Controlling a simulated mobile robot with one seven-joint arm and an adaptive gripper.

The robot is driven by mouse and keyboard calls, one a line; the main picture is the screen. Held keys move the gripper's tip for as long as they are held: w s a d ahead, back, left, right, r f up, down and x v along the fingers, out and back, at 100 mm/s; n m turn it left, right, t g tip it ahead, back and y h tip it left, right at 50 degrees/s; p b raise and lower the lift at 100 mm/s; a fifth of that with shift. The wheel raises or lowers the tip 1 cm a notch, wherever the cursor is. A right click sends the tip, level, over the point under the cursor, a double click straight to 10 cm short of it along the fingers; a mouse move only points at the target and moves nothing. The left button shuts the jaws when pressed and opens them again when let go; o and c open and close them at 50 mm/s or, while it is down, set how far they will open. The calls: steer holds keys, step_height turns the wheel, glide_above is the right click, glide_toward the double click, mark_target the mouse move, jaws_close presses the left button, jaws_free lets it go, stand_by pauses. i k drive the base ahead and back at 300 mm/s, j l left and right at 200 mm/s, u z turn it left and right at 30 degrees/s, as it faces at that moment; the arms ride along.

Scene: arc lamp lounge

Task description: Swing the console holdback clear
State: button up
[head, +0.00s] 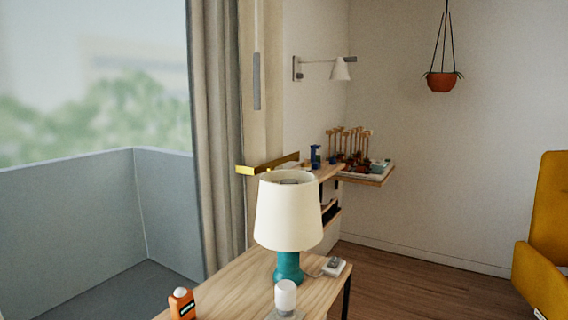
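A yellow, brass-coloured bar (272,164), which looks like the holdback, sticks out roughly level beside the grey curtain (222,130). Its left end reaches in front of the curtain's right edge, and its right end runs behind the top of the lamp area. The wooden console (238,284) stands below and in front of it. How the bar is mounted is hidden or too small to tell. My gripper is not in view.
A lamp with a white shade (288,212) and teal base (288,267) stands on the console near the bar. An orange item (182,304), a white cylinder (285,297) and a small white device (334,267) sit there too. A yellow armchair (545,250) is right; open floor (420,280) lies between.

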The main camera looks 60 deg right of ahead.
mark_target(275, 161)
steer(key=k+l+z, duration=0.15)
steer(key=l, duration=0.2)
steer(key=k+l+z, duration=0.2)
steer(key=l, duration=0.2)
steer(key=z, duration=1.2)
steer(key=u, duration=0.4)
steer(key=l+u, duration=0.1)
steer(key=u, duration=0.3)
steer(key=l+u, duration=0.1)
steer(key=u, duration=0.3)
steer(key=l+u, duration=0.1)
steer(key=u, duration=0.3)
steer(key=l+u, duration=0.9)
steer(key=k+l, duration=0.1)
steer(key=l, duration=0.25)
steer(key=l+u, duration=0.15)
steer(key=l, duration=0.25)
steer(key=k+l, duration=0.15)
steer(key=l, duration=0.2)
steer(key=k+l+u, duration=0.1)
steer(key=l, duration=0.25)
steer(key=k+l, duration=0.1)
steer(key=l, duration=0.25)
steer(key=u, duration=0.05)
